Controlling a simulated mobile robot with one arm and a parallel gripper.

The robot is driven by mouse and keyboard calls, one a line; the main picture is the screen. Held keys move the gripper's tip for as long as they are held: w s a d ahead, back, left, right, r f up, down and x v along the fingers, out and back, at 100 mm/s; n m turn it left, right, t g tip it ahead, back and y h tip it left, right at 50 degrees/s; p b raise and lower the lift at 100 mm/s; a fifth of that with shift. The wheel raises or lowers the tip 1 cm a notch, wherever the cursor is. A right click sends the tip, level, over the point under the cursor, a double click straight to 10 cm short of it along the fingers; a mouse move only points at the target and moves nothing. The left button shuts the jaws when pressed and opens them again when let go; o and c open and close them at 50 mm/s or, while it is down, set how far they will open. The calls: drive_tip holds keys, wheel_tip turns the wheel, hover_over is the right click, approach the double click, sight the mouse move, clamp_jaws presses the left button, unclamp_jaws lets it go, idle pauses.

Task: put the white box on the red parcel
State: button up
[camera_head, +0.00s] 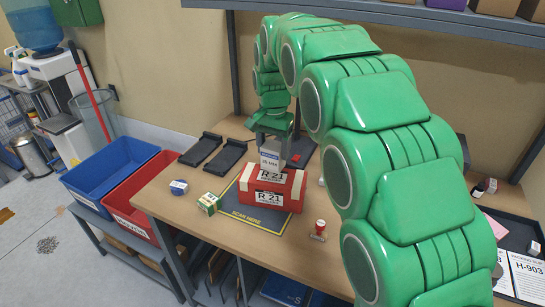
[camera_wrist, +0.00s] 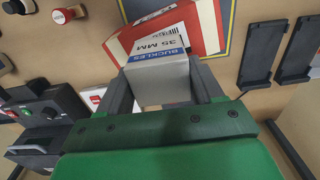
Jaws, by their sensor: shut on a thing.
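The red parcel (camera_head: 272,191) with R 21 labels lies on the dark scan mat (camera_head: 247,215) on the bench. The white box (camera_head: 270,160) is upright at the parcel's top. In the wrist view the white box (camera_wrist: 158,77) shows a blue band reading BUCKLES and 35 MM. My gripper (camera_head: 278,146) is shut on the white box from above, with one finger on each side in the wrist view (camera_wrist: 160,88). The red parcel (camera_wrist: 170,30) is beyond the box there. I cannot tell whether the box's underside touches the parcel.
A green-and-yellow box (camera_head: 209,203) and a blue-and-white roll (camera_head: 178,187) are left of the mat. A red-topped stamp (camera_head: 319,230) stands right of it. Blue (camera_head: 110,178) and red (camera_head: 145,196) bins are beside the bench.

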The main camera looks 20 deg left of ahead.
sight(273, 157)
drive_tip(key=shift+w+a+f, duration=0.3)
drive_tip(key=shift+w+f, duration=0.05)
drive_tip(key=shift+f, duration=1.7)
drive_tip(key=shift+f, duration=0.1)
drive_tip(key=o, duration=1.2)
drive_tip(key=shift+c, duration=0.2)
wheel_tip(273, 157, up, 12)
drive_tip(key=shift+r, duration=0.1)
